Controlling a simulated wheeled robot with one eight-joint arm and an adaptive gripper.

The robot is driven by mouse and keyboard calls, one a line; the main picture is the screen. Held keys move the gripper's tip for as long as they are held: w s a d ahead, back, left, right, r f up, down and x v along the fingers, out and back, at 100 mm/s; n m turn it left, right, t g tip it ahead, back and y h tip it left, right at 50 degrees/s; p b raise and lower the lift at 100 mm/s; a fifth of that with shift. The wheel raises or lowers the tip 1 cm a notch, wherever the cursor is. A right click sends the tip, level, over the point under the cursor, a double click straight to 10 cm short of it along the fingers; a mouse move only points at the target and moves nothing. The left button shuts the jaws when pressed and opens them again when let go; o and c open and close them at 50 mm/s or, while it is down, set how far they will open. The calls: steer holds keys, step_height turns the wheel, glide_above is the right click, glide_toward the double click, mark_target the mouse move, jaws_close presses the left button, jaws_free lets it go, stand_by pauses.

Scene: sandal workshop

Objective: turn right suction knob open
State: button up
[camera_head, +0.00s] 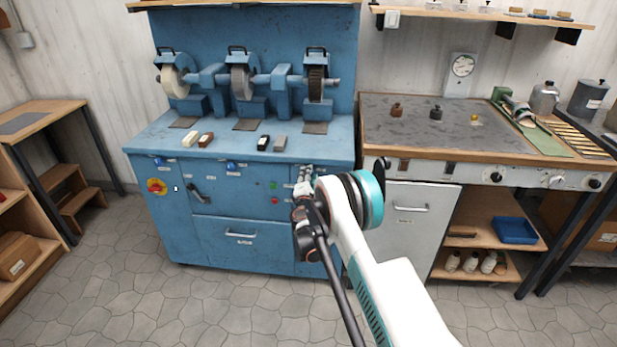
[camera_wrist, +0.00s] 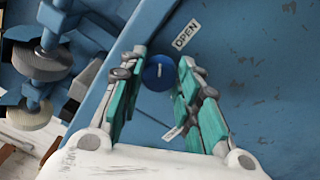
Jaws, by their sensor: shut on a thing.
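The right suction knob (camera_wrist: 159,74) is round and blue with a short white mark, on the blue machine front in the wrist view. An "OPEN" label (camera_wrist: 186,35) is up and to the right of it. My gripper (camera_wrist: 162,62) has its teal-padded fingers on either side of the knob, shut on it. The white mark points roughly up the picture, not straight at the label. In the head view my gripper (camera_head: 304,178) is at the upper right of the blue machine's front (camera_head: 240,203) and hides this knob.
Two other blue knobs, left (camera_head: 158,161) and middle (camera_head: 231,164), are on the same front. Grinding wheels (camera_head: 243,82) stand above the machine's top. The stone floor in front is clear.

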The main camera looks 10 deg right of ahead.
steer(key=m, duration=0.6)
steer(key=shift+f+m, duration=0.15)
steer(key=shift+m, duration=0.25)
stand_by(0.3)
steer(key=o, duration=1.1)
steer(key=shift+c, duration=0.2)
steer(key=v, duration=1.2)
steer(key=shift+a, duration=0.1)
